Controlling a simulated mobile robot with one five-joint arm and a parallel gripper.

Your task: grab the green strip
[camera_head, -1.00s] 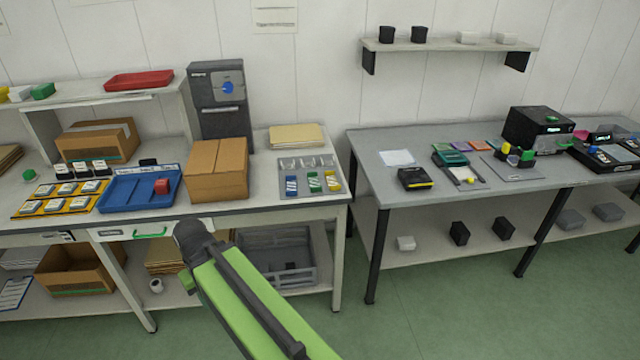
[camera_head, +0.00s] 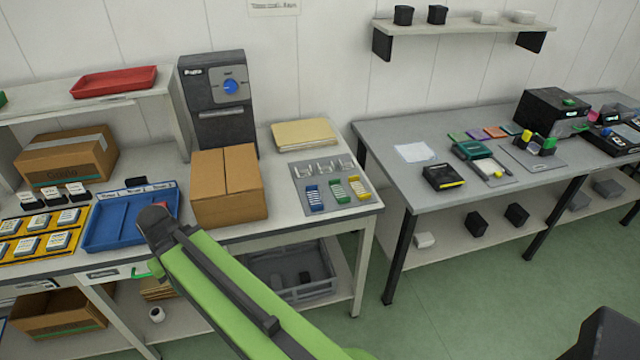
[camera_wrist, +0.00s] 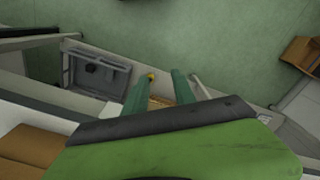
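The green strip (camera_head: 338,191) stands on a grey tray (camera_head: 308,168) near the right end of the left table. A blue strip (camera_head: 314,198) is left of it and a yellow strip (camera_head: 360,188) is right of it. My green arm reaches up from the bottom in the head view, its end in front of the left table and well left of the green strip. In the wrist view the two green fingers of my gripper (camera_wrist: 158,80) are apart with nothing held between them. I cannot make out the green strip in that view.
A cardboard box (camera_head: 228,188) stands left of the grey tray, with a blue tray (camera_head: 98,236) further left. A beige folder stack (camera_head: 304,133) lies behind. A grey crate (camera_head: 285,270) sits on the lower shelf. A floor gap separates the second table (camera_head: 400,145).

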